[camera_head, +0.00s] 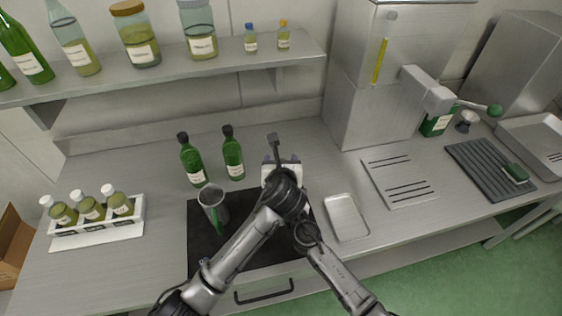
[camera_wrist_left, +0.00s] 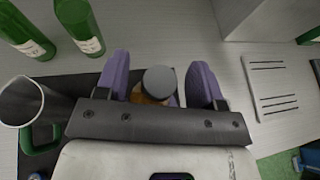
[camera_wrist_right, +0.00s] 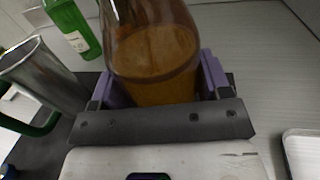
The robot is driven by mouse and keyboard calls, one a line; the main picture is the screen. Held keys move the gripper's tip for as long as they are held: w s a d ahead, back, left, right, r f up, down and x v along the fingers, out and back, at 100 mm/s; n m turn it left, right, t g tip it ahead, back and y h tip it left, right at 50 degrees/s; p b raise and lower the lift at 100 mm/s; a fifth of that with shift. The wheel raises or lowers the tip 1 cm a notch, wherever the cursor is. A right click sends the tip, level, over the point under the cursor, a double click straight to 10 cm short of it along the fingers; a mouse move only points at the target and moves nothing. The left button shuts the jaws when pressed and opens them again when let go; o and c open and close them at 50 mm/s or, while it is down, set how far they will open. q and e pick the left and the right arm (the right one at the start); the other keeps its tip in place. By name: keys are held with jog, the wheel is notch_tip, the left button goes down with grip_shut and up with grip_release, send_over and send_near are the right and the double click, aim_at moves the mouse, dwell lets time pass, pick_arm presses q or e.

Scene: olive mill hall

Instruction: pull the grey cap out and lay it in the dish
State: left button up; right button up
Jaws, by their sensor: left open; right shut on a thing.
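The grey cap (camera_wrist_left: 159,79) sits on top of a bottle with amber liquid (camera_wrist_right: 155,62), seen from above in the left wrist view. My left gripper (camera_wrist_left: 160,68) is open, with a purple finger on either side of the cap and a gap to each. It also shows in the head view (camera_head: 281,158), where my arms hide the bottle. My right gripper (camera_wrist_right: 160,85) is shut on the bottle's body, which looks upright. The dish (camera_head: 346,218) is a shallow metal tray to the right of my arms, and it looks empty. Its edge also shows in the right wrist view (camera_wrist_right: 303,150).
A metal jug (camera_head: 213,206) with a green handle stands on the dark mat (camera_head: 203,250), left of my grippers. Two green bottles (camera_head: 233,155) stand behind it. A slotted plate (camera_head: 398,182) lies right of the dish. A white rack (camera_head: 98,226) holds jars at left.

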pick_arm(q)
jog(key=c, duration=1.1)
jog(key=shift+r, duration=0.25)
dwell(0.5)
jog(key=shift+r, duration=0.85)
jog(key=shift+r, duration=2)
pick_arm(e)
jog(key=o, duration=1.4)
jog(key=shift+c, duration=0.2)
